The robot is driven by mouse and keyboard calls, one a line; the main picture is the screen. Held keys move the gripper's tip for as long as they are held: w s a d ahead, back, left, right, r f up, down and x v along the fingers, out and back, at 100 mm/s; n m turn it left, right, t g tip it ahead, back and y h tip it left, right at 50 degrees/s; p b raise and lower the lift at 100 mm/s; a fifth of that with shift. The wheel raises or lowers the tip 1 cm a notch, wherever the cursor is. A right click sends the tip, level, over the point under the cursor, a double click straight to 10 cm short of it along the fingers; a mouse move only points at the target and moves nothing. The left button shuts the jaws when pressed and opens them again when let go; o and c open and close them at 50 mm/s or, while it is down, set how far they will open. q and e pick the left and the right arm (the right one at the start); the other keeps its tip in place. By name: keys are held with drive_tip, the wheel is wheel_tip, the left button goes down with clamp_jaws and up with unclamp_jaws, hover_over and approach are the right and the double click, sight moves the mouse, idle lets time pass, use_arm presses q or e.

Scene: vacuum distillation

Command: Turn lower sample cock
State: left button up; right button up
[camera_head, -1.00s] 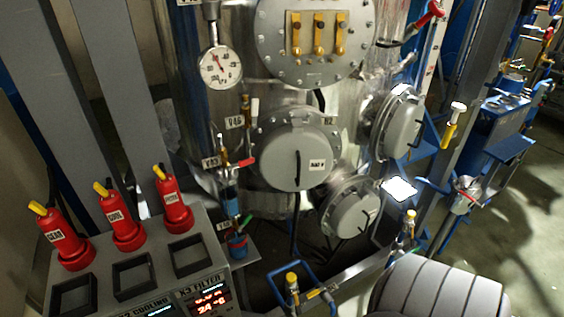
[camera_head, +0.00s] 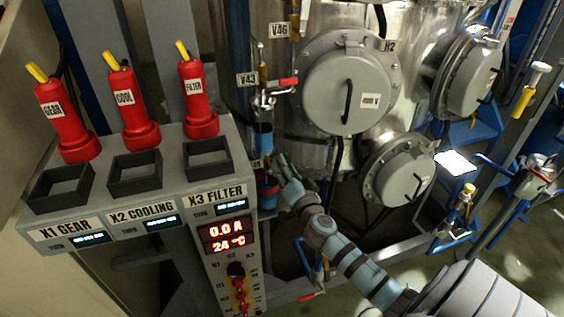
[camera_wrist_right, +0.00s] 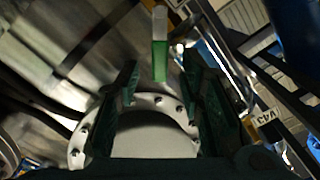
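The sample line hangs left of the round N2 hatch in the head view. Its upper cock has a red lever (camera_head: 283,84) beside the V43 label (camera_head: 247,79), and a blue cylinder (camera_head: 263,141) hangs below it. The lower cock, under the cylinder, is too small and partly hidden to make out. My right gripper (camera_head: 284,166) is beside this lower part, just right of the cylinder's bottom. In the wrist view its two dark green fingers (camera_wrist_right: 163,88) are apart. My left gripper is out of view.
A blue and red cup (camera_head: 267,190) stands below the line, close to my right gripper. The grey control console (camera_head: 105,210) with red plugs is on the left. The grey round hatch (camera_head: 348,88) and tank wall are close on the right. Blue frame bars run below.

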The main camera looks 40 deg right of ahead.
drive_tip(key=x, duration=0.3)
drive_tip(key=shift+c, duration=0.4)
clamp_jaws()
